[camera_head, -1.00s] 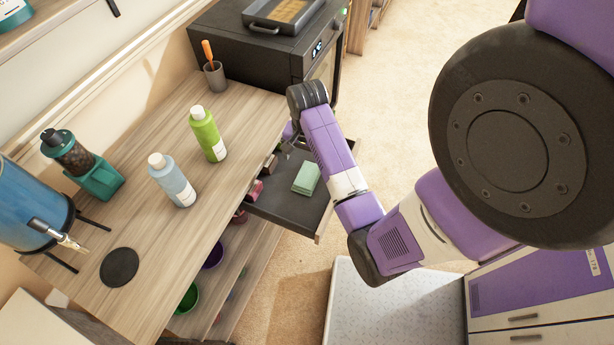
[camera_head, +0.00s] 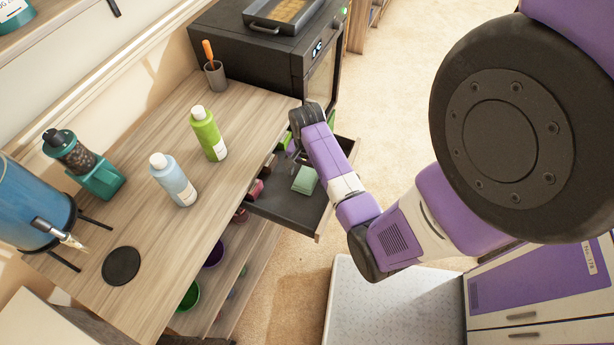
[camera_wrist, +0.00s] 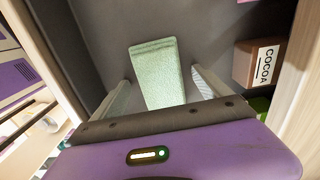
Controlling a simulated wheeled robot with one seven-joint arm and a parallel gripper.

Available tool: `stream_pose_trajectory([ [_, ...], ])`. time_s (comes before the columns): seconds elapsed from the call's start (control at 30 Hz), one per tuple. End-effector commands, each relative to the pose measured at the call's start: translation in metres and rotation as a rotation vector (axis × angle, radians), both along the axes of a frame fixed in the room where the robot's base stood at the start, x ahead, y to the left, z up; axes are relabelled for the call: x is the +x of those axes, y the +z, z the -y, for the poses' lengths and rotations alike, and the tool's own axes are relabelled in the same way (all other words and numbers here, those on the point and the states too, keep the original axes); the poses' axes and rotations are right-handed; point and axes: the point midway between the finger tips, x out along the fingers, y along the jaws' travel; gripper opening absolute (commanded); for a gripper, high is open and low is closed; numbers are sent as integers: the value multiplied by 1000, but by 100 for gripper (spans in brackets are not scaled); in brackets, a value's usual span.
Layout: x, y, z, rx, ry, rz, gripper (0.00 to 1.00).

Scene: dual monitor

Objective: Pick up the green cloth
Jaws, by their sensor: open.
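The green cloth (camera_head: 305,180) is a folded, pale green stack lying in the open drawer (camera_head: 290,208). In the wrist view the cloth (camera_wrist: 158,72) lies on the dark drawer floor, with its near end hidden by my gripper's body. My gripper (camera_wrist: 162,80) is open, with one finger on each side of the cloth in that view. I cannot tell whether the fingers touch it. In the head view my gripper (camera_head: 294,160) is at the drawer, partly hidden by my wrist.
A brown cocoa box (camera_wrist: 258,64) lies in the drawer to the right of the cloth. The drawer's walls flank the gripper. The wooden counter (camera_head: 120,215) above holds a green bottle (camera_head: 207,134) and a grey-blue bottle (camera_head: 173,180). A black oven (camera_head: 265,55) stands behind.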

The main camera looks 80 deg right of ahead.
Motion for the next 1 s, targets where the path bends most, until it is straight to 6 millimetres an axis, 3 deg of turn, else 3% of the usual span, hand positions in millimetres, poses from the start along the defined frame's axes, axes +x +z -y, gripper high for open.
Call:
stream_pose_trajectory([
  [0.07,0,0,0,0,0,0,87],
  [0.4,0,0,0,0,0,0,22],
  [0.77,0,4,1,-1,1,0,22],
  [1.0,2,23,4,-1,3,1,22],
])
